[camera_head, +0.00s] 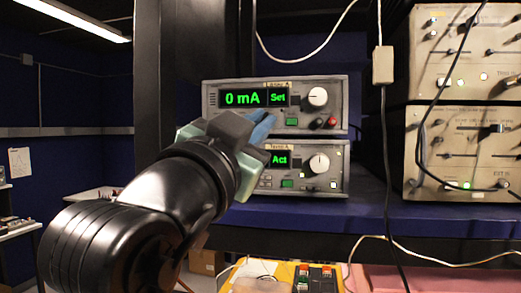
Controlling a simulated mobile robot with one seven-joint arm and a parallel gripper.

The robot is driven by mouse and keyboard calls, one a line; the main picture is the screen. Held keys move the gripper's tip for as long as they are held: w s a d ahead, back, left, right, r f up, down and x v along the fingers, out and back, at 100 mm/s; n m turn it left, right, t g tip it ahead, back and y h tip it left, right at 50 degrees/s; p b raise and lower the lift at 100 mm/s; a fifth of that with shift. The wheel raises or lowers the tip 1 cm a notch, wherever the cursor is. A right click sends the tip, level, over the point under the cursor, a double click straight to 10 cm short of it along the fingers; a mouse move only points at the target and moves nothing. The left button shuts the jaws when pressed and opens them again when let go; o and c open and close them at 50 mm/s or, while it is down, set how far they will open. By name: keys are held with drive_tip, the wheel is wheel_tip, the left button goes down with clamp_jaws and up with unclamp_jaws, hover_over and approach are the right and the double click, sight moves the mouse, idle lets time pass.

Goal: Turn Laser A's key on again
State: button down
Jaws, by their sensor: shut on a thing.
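Two grey laser driver units are stacked on a dark blue shelf. The upper unit (340,93) shows green "0 mA" and "Set"; the lower unit (338,166) shows "Act", its left side hidden by my arm. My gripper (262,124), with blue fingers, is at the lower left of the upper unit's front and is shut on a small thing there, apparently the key. The key itself is hidden behind the fingers, so its angle cannot be seen.
Cream instrument boxes (450,150) stand at the right, with a black cable (421,130) hanging before them. A white cable with a box (383,65) hangs between the stacks. The shelf edge (330,216) runs below. A yellow case (262,272) lies lower down.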

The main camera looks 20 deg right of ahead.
drive_tip(key=shift+w+a+r+m+g+y+b, duration=0.1)
drive_tip(key=shift+m+g, duration=0.85)
drive_tip(key=shift+m, duration=1.5)
drive_tip(key=shift+a+r+m+g+y+b, duration=0.15)
drive_tip(key=shift+m+g, duration=0.85)
drive_tip(key=shift+m, duration=1.4)
drive_tip(key=shift+w+d+r+m+g+y+b, duration=0.1)
drive_tip(key=shift+m+g, duration=0.85)
drive_tip(key=shift+m, duration=1.5)
drive_tip(key=c, duration=1)
unclamp_jaws()
drive_tip(key=shift+s, duration=0.1)
